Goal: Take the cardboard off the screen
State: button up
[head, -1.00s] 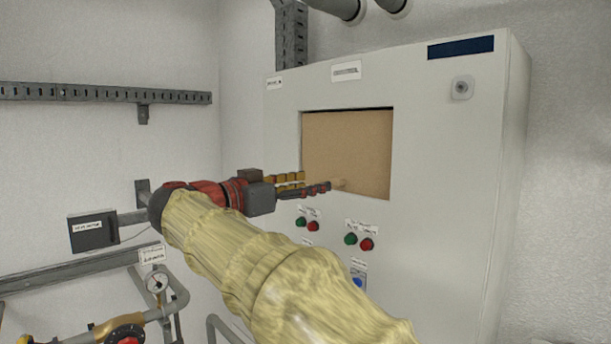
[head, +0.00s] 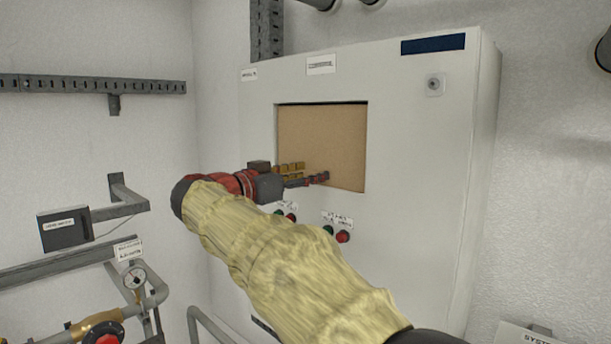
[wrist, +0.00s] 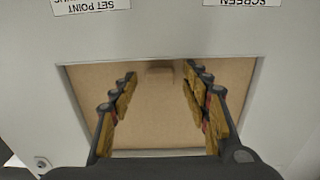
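The brown cardboard (head: 325,135) fills the square screen opening in the front of the light grey cabinet. It also shows in the wrist view (wrist: 158,115), with a small cardboard tab (wrist: 159,71) at its edge. My gripper (head: 313,172) is in front of the lower part of the cardboard. In the wrist view my gripper (wrist: 161,78) is open, its two padded fingers apart with the tab between them and clear space on both sides. I cannot tell how far the fingertips reach over the tab. The screen behind the cardboard is hidden.
The cabinet (head: 420,150) carries green and red buttons (head: 343,237) below the opening, close under my arm. A black box (head: 64,229) on a wall bracket and pipes with a gauge (head: 134,276) stand at the left.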

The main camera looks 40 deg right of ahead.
jog(key=shift+c, duration=1.3)
jog(key=c, duration=0.9)
jog(key=shift+r+b, duration=0.35)
jog(key=shift+b, duration=0.1)
jog(key=shift+s+a+b, duration=0.1)
jog(key=shift+a+b, duration=0.8)
jog(key=shift+a, duration=0.35)
jog(key=shift+a+b, duration=0.5)
